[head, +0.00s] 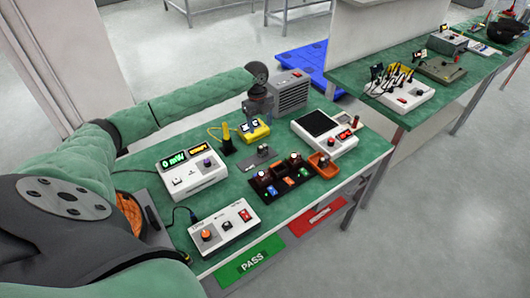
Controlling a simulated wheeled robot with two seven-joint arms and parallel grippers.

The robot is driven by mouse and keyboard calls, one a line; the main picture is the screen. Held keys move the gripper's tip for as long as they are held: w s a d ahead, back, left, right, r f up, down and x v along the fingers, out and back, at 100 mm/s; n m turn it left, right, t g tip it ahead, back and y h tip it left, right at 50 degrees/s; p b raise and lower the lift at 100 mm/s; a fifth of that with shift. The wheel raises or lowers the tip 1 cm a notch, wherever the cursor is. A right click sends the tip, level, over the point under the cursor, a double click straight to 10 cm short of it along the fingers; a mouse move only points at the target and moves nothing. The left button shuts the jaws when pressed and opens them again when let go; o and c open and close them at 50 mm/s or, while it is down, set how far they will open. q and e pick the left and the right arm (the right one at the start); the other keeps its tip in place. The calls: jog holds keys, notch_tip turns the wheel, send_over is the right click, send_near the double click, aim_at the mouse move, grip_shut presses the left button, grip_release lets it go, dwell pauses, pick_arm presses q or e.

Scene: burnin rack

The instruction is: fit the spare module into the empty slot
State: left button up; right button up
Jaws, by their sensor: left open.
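A dark rack (268,194) sits near the middle of the green bench, with small modules showing blue, orange and green faces. The picture is too small to tell which slot is empty. An orange tray (327,171) stands at the rack's right end with a small dark item in it; I cannot tell if this is the spare module. My left gripper (257,114) points down behind the rack, above the yellow meter, apart from the rack and tray. It is open, and I see nothing held in it. My right gripper is not in view.
A grey fixture (261,155) lies behind the rack. A white power meter (191,174) is at left, a white control box (223,225) in front, a white instrument (324,130) at right. A yellow meter (254,134) and grey vented box (289,92) stand behind. Green PASS (250,264) and red (316,217) bins sit at the front edge.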

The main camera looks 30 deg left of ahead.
aim_at(262, 146)
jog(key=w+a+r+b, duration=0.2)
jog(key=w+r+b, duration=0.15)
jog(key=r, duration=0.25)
pick_arm(q)
jog(key=f, duration=0.2)
jog(key=f+p, duration=0.1)
jog(key=f, duration=0.3)
jog(key=shift+w+d+p, duration=0.1)
jog(key=shift+w+p, duration=0.15)
jog(key=shift+p, duration=0.15)
jog(key=f, duration=0.1)
jog(key=f+p, duration=0.2)
jog(key=f, duration=0.1)
jog(key=shift+s+d, duration=0.3)
jog(key=shift+f+p, duration=0.35)
jog(key=shift+f, duration=0.3)
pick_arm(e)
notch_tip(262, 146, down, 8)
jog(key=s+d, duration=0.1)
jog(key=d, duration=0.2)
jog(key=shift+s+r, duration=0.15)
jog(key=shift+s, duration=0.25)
pick_arm(q)
jog(key=c, duration=1)
jog(key=shift+c, duration=0.4)
jog(key=shift+r, duration=0.1)
